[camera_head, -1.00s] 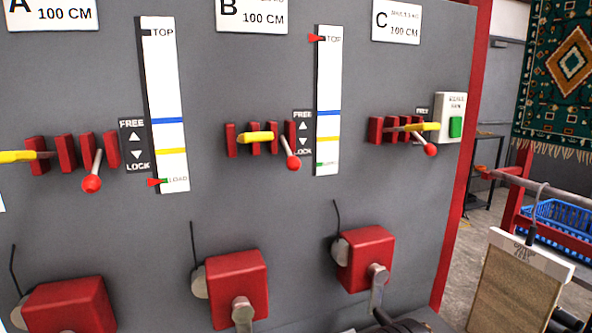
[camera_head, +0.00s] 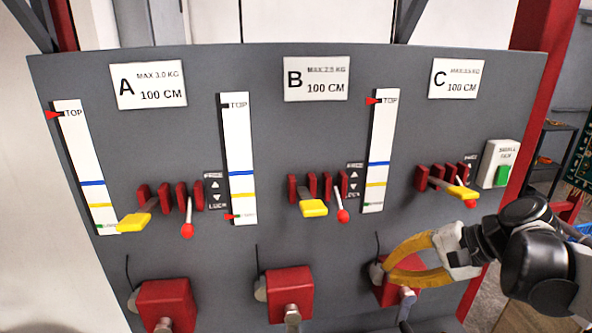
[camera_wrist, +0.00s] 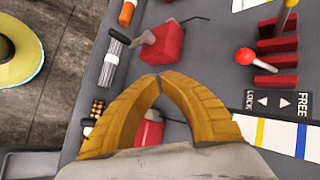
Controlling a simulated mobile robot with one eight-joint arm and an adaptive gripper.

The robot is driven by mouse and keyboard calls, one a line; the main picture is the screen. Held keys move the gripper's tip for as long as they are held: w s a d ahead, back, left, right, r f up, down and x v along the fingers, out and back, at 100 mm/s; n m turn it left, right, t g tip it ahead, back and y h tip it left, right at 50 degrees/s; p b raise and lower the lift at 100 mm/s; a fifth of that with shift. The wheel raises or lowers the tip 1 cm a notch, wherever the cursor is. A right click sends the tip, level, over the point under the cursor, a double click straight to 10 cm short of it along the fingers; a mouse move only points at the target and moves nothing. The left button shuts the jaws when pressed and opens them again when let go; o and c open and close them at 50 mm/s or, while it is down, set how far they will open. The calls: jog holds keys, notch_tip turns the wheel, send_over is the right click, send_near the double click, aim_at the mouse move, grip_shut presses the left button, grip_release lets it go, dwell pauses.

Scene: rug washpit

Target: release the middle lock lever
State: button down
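The grey panel (camera_head: 275,130) has stations A, B and C. The middle lock lever (camera_head: 342,215), at B, has a red ball knob and points down, the knob near the LOCK word of its FREE/LOCK label (camera_head: 353,180). A yellow handle (camera_head: 313,208) sticks out just left of it, between red plates. My gripper (camera_head: 386,268) is in front of the red box below C, right of and below the B lever. Its yellow fingers meet at the tips, empty; the wrist view also shows them meeting (camera_wrist: 157,80). A red knob (camera_wrist: 245,56) there belongs to a station I cannot identify.
The A lever (camera_head: 187,230) and C lever (camera_head: 470,203) flank B, with yellow handles beside them. Red boxes (camera_head: 290,292) with cranks project below. A white gauge strip (camera_head: 380,150) stands right of B. A green button (camera_head: 502,175) is at the right edge.

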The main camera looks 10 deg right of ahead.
jog(key=d+r+m+t+y+p, duration=0.2)
jog(key=d+r+p, duration=0.5)
jog(key=r, duration=0.5)
jog(key=shift+s+d+r+y, duration=0.25)
jog(key=shift+d+y, duration=0.45)
jog(key=shift+d, duration=0.45)
jog(key=shift+w+a+f, duration=0.1)
jog(key=shift+w+a, duration=0.05)
send_near(339, 204)
jog(key=w+a+f, duration=0.4)
jog(key=f, duration=0.3)
jog(key=shift+w+a+f+b, duration=0.3)
jog(key=shift+w+a+f, duration=0.05)
jog(key=shift+a+r, duration=0.1)
